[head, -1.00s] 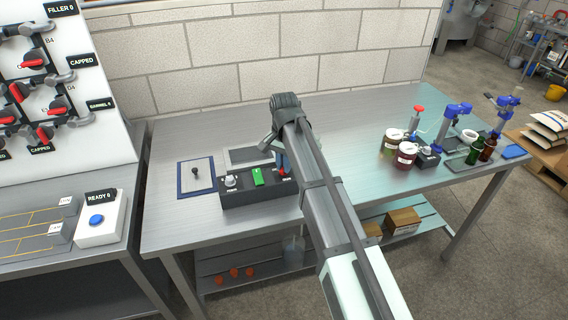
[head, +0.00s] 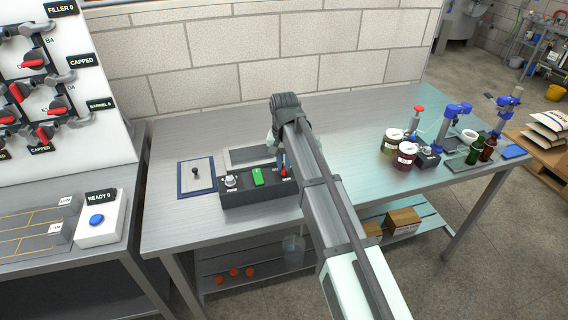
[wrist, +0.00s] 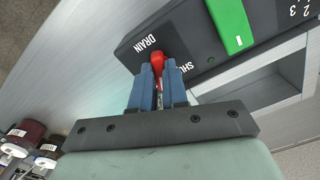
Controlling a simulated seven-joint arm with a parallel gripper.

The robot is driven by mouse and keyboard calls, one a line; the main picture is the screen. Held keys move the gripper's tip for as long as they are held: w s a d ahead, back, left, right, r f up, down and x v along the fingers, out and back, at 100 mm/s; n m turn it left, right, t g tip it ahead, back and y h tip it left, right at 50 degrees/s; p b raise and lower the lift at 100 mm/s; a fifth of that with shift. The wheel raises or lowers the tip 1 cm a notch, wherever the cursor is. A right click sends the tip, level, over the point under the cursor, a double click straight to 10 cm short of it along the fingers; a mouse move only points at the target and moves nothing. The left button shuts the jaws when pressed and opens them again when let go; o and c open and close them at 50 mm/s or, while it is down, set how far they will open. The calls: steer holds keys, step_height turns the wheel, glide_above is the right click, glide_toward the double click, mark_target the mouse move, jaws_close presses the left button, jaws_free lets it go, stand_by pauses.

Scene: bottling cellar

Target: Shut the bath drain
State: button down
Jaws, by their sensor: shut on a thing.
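The black control box (head: 240,198) stands on the steel bench in the head view; it also shows in the wrist view (wrist: 185,35). At its right end is a red-tipped lever (wrist: 156,59), next to the white words DRAIN and a partly hidden SHUT. The lever's red also shows in the head view (head: 284,171). My gripper (wrist: 158,80) has its blue fingers closed around the lever; the part between them is mostly hidden. The bath (head: 245,156) is a shallow rectangular recess behind the box, partly covered by my arm in the head view.
A green rocker switch (head: 258,177) and a grey knob (head: 231,181) sit on the same box. A framed plate with a small black stick (head: 195,172) lies to its left. Jars (head: 405,156) and bottles stand at the bench's right. The bench between is clear.

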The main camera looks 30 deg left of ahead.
steer(key=n, duration=1.3)
steer(key=shift+n, duration=0.4)
stand_by(0.3)
steer(key=c, duration=1.1)
jaws_free()
steer(key=shift+c, duration=0.2)
step_height(320, 180, up, 14)
steer(key=shift+f, duration=0.1)
